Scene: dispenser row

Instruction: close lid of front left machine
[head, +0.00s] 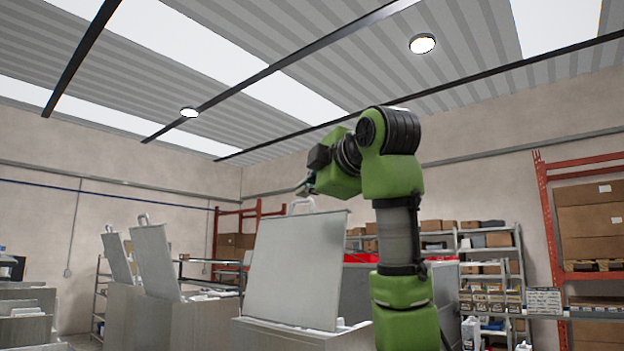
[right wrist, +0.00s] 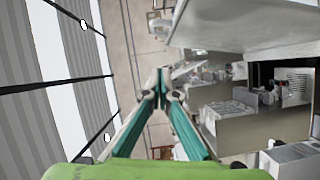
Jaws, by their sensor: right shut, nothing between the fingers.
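The nearest machine (head: 285,335) is a pale grey box with its large flat lid (head: 292,268) standing open, tilted slightly back. A loop handle (head: 302,204) sits on the lid's top edge. My right gripper (head: 303,187) is just above that handle, with a small gap seeming to lie between them. In the right wrist view its teal fingers (right wrist: 162,84) meet at the tips, shut and empty. A grey panel, likely this lid (right wrist: 240,24), fills the upper right there. I cannot tell which machine is the front left one. My left gripper is not in view.
Two more raised lids (head: 153,262) (head: 117,256) stand on machines to the left. Low grey units (head: 28,318) are at the far left. Shelving with boxes (head: 490,270) and an orange rack (head: 550,225) stand behind.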

